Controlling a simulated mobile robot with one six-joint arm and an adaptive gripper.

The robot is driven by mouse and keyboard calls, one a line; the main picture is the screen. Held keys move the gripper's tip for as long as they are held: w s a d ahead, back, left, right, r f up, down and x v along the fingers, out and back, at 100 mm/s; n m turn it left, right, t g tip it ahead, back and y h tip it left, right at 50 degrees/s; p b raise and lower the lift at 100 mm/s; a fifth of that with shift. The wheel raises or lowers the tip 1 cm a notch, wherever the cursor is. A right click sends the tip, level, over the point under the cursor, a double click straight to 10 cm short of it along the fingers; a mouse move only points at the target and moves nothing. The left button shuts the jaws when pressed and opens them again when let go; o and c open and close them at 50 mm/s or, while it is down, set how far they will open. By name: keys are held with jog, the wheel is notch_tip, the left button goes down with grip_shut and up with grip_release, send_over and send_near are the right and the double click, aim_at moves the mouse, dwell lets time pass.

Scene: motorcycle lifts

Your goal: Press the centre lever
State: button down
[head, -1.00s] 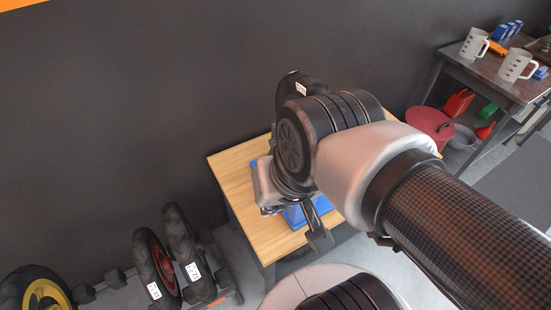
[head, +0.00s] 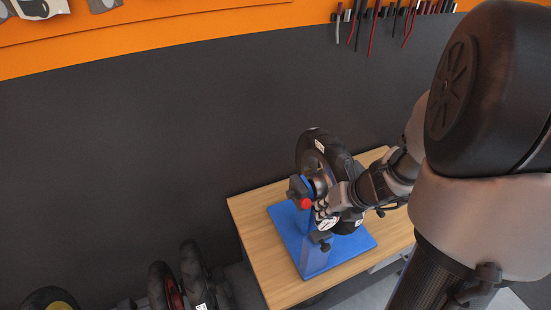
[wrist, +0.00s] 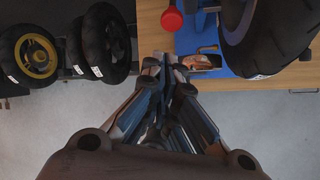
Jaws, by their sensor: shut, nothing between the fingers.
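A blue stand (head: 314,260) with a tyre (head: 320,150) mounted on it is on the wooden table. A red round knob (head: 306,203) on a dark clamp-like part is near the top of the stand; it also shows at the top of the wrist view (wrist: 172,19). A small dark part (head: 320,240) is lower on the stand's post. I cannot tell which of these is the centre lever. My gripper (head: 325,214) is shut and empty, beside the knob and in front of the tyre in the head view. In the wrist view its fingertips (wrist: 166,66) are below the knob, apart from it in the picture.
The wooden table (head: 262,235) has bare top around the blue base. Loose tyres (head: 195,270) stand on a rack at the lower left. A dark wall with hanging tools (head: 375,20) is behind. Grey floor (wrist: 60,135) shows below the table.

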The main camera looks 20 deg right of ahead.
jog(key=shift+d+f+m, duration=0.15)
jog(key=shift+d+m, duration=0.15)
jog(key=shift+m, duration=0.2)
jog(key=b+x, duration=0.5)
jog(key=x, duration=0.5)
jog(key=shift+b, duration=0.4)
